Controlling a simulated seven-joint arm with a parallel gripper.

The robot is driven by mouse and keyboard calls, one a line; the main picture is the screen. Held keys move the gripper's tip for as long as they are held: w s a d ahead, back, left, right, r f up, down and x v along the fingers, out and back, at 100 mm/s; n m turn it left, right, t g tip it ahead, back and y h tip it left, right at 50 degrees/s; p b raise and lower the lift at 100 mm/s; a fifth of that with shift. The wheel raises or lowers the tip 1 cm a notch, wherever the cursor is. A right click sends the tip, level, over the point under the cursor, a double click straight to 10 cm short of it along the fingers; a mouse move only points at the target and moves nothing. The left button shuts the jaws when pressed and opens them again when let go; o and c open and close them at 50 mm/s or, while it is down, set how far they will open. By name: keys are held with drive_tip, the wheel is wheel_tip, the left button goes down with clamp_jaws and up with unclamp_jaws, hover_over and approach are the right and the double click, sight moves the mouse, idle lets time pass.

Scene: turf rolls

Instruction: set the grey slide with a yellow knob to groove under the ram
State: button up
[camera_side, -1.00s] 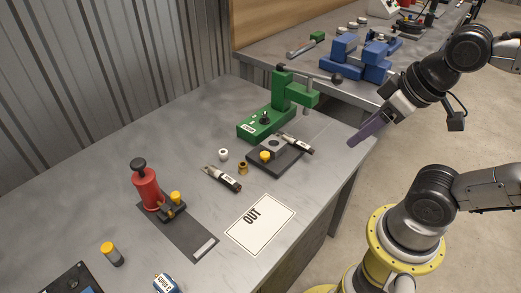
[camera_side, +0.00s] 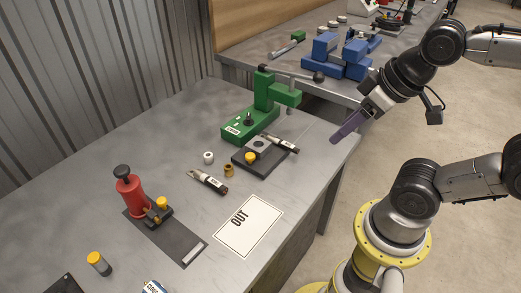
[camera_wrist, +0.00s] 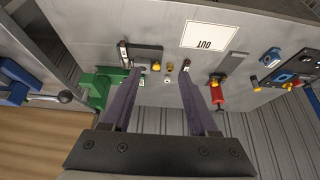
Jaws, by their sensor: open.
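The grey slide (camera_side: 268,160) is a dark flat piece with a yellow knob (camera_side: 250,157) at its near left end. It lies on the bench just in front of the green press (camera_side: 237,131), and a lighter block with a dark round spot sits on it. The ram (camera_side: 288,110) hangs from the press head above and behind it. The groove itself is too small to make out. My gripper (camera_side: 338,137) is open and empty, in the air right of the press. In the wrist view, the slide (camera_wrist: 150,51) shows beyond the open fingers of my gripper (camera_wrist: 159,73).
White (camera_side: 208,158) and brass (camera_side: 229,170) bushings stand near. A red device (camera_side: 129,195), an OUT sheet (camera_side: 262,217) and a yellow-topped cylinder (camera_side: 99,263) are farther off.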

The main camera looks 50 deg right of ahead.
drive_tip(key=shift+o, duration=0.5)
drive_tip(key=w+r+n, duration=0.5)
drive_tip(key=w+n, duration=0.1)
drive_tip(key=n, duration=0.2)
drive_tip(key=n+g, duration=0.5)
drive_tip(key=n, duration=0.2)
hover_over(250, 155)
wheel_tip(250, 155, down, 11)
drive_tip(key=shift+g, duration=0.3)
wheel_tip(250, 155, down, 15)
drive_tip(key=shift+a+r, duration=0.1)
drive_tip(key=shift+r, duration=0.1)
